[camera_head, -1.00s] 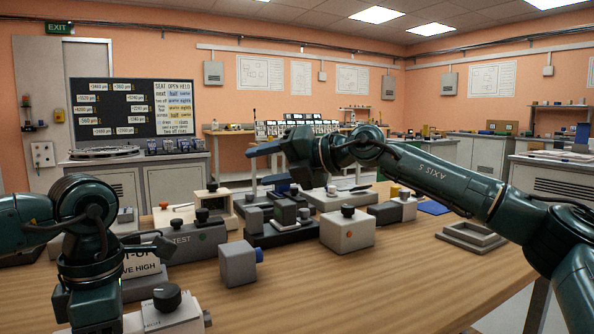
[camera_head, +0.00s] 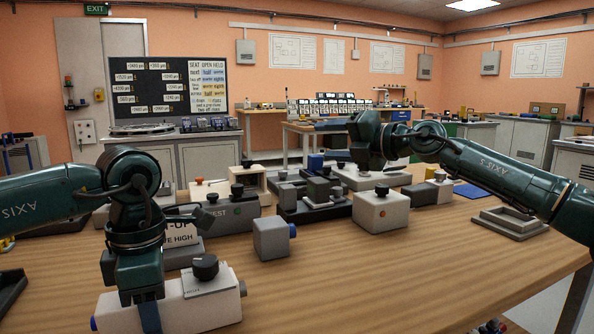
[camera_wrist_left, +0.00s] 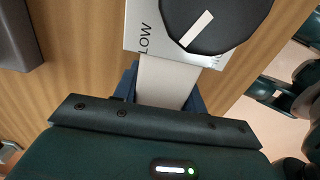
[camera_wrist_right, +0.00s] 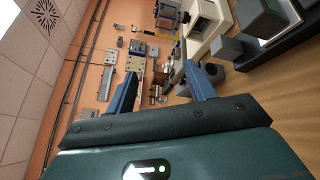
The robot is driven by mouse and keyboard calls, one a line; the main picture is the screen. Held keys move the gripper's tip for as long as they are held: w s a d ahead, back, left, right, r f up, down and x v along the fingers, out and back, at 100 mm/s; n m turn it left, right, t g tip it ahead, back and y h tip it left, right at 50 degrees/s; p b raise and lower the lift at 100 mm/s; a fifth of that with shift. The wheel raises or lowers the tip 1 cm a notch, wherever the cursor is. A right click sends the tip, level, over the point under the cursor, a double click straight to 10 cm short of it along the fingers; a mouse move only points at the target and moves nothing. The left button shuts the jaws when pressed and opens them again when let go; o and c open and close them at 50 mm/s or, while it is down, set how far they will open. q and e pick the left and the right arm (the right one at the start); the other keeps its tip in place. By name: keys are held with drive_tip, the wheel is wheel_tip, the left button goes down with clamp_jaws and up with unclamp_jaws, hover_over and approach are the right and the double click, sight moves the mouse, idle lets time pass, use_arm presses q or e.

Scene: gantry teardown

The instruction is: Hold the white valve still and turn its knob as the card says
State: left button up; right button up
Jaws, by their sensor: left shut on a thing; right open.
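The white valve (camera_head: 212,304) lies on the table at the front left. Its black knob (camera_head: 205,266) is on top. In the left wrist view the knob (camera_wrist_left: 222,18) carries a white pointer line, with "LOW" printed beside it; another label is partly covered. My left gripper (camera_wrist_left: 163,88) is shut on the valve's white body, one blue finger on each side. My right gripper (camera_wrist_right: 160,72) is open and empty, raised above the back of the table, away from the valve.
A grey block with a blue knob (camera_head: 272,238) stands right of the valve. Behind are a white box with a black knob (camera_head: 380,212) and several other fixtures. A grey frame (camera_head: 508,222) lies at the right. The front middle of the table is clear.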

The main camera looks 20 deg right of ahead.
drive_tip(key=s+a+n+g+y, duration=0.1)
drive_tip(key=s+a+n+g, duration=0.25)
drive_tip(key=a, duration=0.65)
drive_tip(key=n+g+h, duration=0.7)
drive_tip(key=n+h, duration=0.1)
approach(205, 260)
drive_tip(key=shift+m, duration=0.25)
drive_tip(key=x, duration=0.8)
drive_tip(key=shift+w+f, duration=0.15)
drive_tip(key=shift+f, duration=0.1)
drive_tip(key=shift+c, duration=0.2)
drive_tip(key=c, duration=0.9)
drive_tip(key=n+g+y, duration=0.1)
drive_tip(key=n, duration=0.3)
drive_tip(key=shift+d+n, duration=0.1)
drive_tip(key=shift+n, duration=0.3)
drive_tip(key=shift+c, duration=0.2)
drive_tip(key=shift+y, duration=0.3)
drive_tip(key=o, duration=1)
